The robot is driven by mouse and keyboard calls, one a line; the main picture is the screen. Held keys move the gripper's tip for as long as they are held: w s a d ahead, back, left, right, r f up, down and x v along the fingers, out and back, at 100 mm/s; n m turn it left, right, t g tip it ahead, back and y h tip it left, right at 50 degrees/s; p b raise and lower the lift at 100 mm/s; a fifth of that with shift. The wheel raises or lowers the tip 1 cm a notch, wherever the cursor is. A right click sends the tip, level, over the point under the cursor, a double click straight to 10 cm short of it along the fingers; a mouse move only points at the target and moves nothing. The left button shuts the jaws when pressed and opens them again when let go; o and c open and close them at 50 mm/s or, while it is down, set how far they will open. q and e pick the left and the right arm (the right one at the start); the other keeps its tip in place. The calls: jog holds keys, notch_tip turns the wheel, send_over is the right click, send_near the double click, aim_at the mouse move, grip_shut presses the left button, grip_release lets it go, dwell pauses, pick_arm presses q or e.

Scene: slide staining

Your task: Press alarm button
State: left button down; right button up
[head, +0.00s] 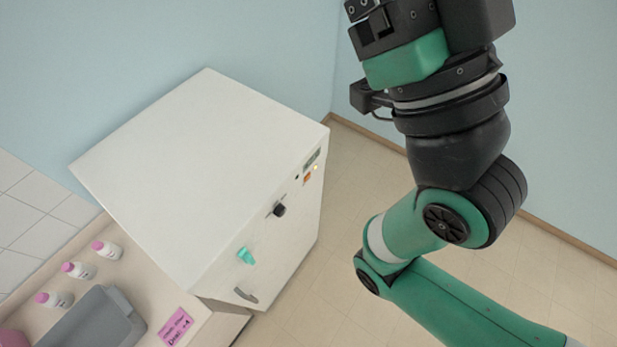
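A white box-shaped cabinet (205,180) stands on the counter. Its front panel, seen at a steep angle, carries a small dark display (312,159), a yellow light (316,168), an orange button-like part (307,177) and a small black dot (297,177). I cannot read which of these is the alarm button. My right gripper (405,45) is at the top edge, to the right of and apart from the cabinet. Its fingertips are not clearly shown, so its opening cannot be told. My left gripper is not in view.
Lower on the cabinet front are a black knob (279,210), a teal knob (246,256) and a grey handle (246,295). White bottles with pink caps (80,270), a grey tray (95,325) and a pink label (175,326) are on the counter. Floor shows between cabinet and my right arm.

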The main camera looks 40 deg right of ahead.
grip_shut()
dwell(1.4)
